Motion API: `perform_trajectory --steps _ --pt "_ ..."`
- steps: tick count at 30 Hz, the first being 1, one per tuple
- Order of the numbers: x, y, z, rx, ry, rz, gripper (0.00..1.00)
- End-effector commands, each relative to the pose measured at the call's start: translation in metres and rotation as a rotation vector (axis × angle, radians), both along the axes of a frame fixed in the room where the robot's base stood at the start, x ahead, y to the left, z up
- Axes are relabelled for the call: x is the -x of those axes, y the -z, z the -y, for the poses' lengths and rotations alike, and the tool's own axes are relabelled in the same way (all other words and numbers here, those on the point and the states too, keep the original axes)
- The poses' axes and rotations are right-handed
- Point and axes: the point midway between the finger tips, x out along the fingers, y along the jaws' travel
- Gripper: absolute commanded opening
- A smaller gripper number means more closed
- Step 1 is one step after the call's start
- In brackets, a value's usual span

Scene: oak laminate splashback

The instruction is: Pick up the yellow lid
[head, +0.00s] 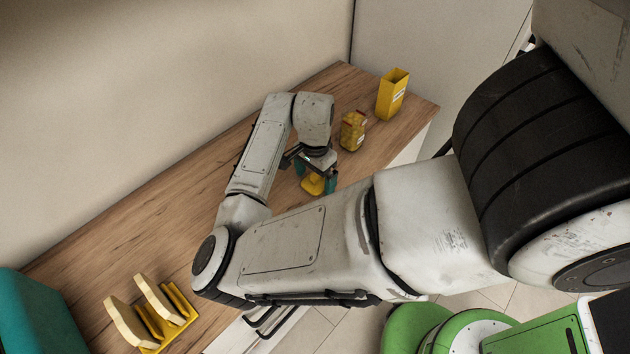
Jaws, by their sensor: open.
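The yellow lid (312,185) lies on the wooden counter, small and partly hidden by my gripper. My gripper (316,180) points down over it, with one teal fingertip on each side of the lid. The fingers are open. I cannot tell whether either finger touches the lid.
On the wooden counter (190,210), a yellow jar (353,131) stands just right of my gripper, and an open yellow box (392,95) stands farther back. A yellow rack with boards (160,315) and a teal object (38,318) are at the lower left. The counter's middle left is clear.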

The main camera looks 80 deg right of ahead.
Motion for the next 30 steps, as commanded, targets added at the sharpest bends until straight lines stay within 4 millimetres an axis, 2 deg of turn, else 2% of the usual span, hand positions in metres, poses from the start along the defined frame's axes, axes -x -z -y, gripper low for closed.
perform_trajectory --steps 2,20,30 --pt "0.0 -0.0002 0.0 0.0 0.0 0.0 0.92" --pt "-0.0001 -0.0005 0.0 0.0 0.0 0.0 0.36" --pt "-0.0003 -0.0042 0.0002 0.0 -0.001 0.0 0.36"
